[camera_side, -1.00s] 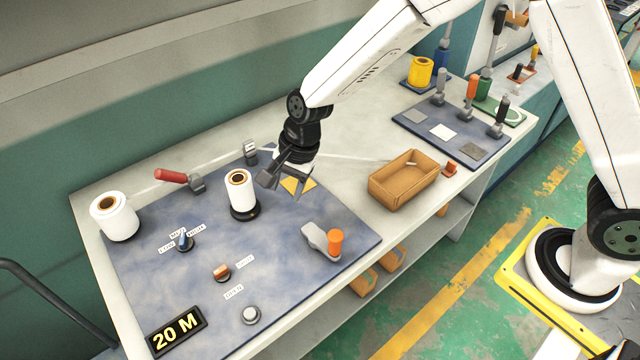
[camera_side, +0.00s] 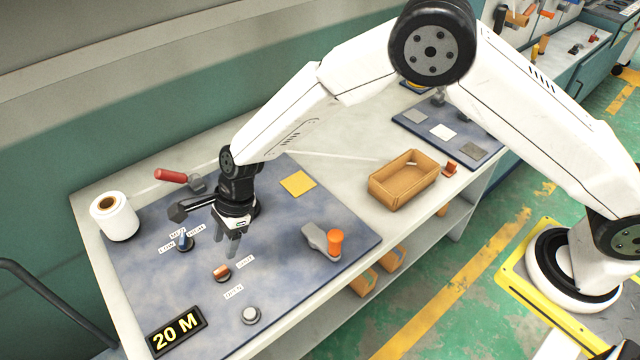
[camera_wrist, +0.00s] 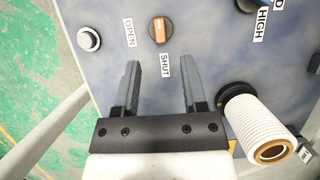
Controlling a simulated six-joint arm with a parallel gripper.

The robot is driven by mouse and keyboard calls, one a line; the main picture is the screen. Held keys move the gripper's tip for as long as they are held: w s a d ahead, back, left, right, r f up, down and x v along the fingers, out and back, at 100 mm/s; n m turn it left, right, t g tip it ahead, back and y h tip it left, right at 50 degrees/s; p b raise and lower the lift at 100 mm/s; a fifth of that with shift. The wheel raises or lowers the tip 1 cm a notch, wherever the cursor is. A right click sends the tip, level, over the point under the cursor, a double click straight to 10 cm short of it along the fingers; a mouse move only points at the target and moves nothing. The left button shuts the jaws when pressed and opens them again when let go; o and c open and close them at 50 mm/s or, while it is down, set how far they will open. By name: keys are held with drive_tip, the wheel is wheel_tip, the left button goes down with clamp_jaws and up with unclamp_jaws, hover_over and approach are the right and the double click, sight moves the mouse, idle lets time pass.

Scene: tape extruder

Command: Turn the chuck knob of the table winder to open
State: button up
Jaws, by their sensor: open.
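The chuck knob is a small orange and grey knob (camera_side: 222,272) on the blue winder panel (camera_side: 330,215), between the labels OPEN and SHUT. In the wrist view the orange knob (camera_wrist: 160,29) sits on a dark round base, with its bar beside the SHUT label (camera_wrist: 165,66) and the OPEN label (camera_wrist: 129,32) off to the left. My gripper (camera_side: 232,250) is above the panel, just behind and right of the knob. In the wrist view its fingers (camera_wrist: 162,85) are apart with nothing between them, and the knob is beyond their tips.
A white roll on a spindle (camera_wrist: 258,125) stands close right of my fingers in the wrist view. A cardboard tray (camera_side: 404,180) stands farther right.

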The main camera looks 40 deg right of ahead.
sight(220, 269)
drive_tip(key=shift+x, duration=3.65)
drive_tip(key=shift+d, duration=0.1)
clamp_jaws()
